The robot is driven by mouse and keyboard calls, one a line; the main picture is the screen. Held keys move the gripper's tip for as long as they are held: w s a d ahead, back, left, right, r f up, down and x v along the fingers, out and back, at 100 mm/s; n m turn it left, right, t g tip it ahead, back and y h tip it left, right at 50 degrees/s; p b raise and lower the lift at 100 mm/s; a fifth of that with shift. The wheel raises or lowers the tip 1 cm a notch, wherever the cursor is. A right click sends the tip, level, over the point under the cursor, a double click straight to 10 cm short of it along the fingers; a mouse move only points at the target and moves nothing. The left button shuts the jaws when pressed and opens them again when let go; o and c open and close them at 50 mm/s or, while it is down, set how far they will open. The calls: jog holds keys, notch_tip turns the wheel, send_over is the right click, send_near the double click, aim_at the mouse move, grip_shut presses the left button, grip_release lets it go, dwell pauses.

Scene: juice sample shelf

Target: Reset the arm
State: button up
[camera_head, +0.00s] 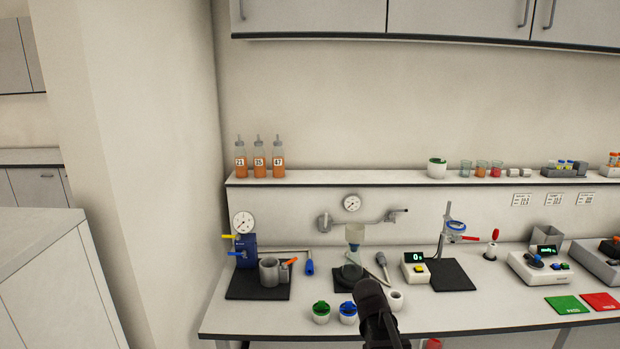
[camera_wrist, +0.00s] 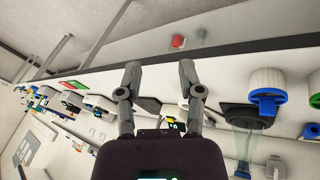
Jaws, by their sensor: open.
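My gripper (camera_wrist: 160,72) is open in the wrist view, its two fingers spread apart with nothing between them. The wrist view is tilted, and the bench appears beyond the fingers. In the head view, a dark part of my arm (camera_head: 374,312) rises at the bottom centre in front of the bench's front edge. It hides a little of the bench beside a white cup (camera_head: 396,300). The fingertips cannot be made out clearly in the head view.
Three orange bottles (camera_head: 259,162) stand on the shelf (camera_head: 330,178). The bench holds a blue gauge device (camera_head: 246,250), green-lidded (camera_head: 321,312) and blue-lidded (camera_head: 348,313) jars, a scale (camera_head: 415,268), and green (camera_head: 566,305) and red (camera_head: 600,302) pads.

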jog(key=s+a+f+n+g+y, duration=0.1)
jog(key=s+a+n+y, duration=0.3)
jog(key=s, duration=0.7)
jog(key=shift+a+f+n+y, duration=0.35)
jog(key=shift+n+y, duration=0.05)
jog(key=shift+n, duration=0.2)
dwell(0.5)
